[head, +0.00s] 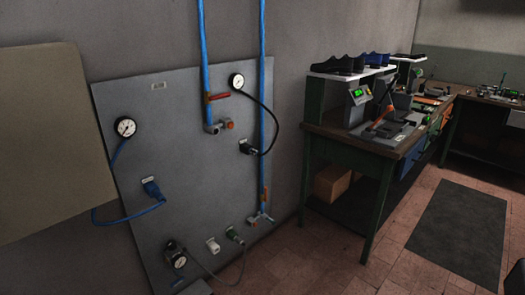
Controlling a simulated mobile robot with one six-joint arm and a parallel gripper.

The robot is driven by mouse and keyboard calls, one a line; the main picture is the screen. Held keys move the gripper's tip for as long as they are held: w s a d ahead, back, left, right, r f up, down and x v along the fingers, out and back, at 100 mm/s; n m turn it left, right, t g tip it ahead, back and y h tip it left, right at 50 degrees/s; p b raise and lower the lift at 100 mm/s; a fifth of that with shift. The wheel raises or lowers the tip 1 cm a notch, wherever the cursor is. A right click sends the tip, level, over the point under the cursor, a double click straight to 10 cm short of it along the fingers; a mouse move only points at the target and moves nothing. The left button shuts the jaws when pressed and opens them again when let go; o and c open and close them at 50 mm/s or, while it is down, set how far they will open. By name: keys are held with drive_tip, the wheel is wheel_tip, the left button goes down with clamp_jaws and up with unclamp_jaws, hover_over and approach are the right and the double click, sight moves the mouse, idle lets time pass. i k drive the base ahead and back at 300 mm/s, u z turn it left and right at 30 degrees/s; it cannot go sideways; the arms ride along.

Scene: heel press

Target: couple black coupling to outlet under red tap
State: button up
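The black coupling (247,147) sits at a small pale mount on the grey wall panel. A black hose runs from it up to a round gauge (237,81). The red tap (219,96) is a red lever on the left blue pipe, pointing right. My gripper is not in view.
The grey panel (185,120) also carries a blue coupling (152,189), a green coupling (234,234), a white fitting (213,244) and more gauges. A second blue pipe ends in a lower outlet (262,218). A beige board (40,140) stands left. A workbench (350,135) stands right.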

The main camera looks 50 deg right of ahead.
sight(252, 151)
drive_tip(key=z, duration=0.45)
drive_tip(key=i, duration=0.65)
drive_tip(key=z, duration=0.25)
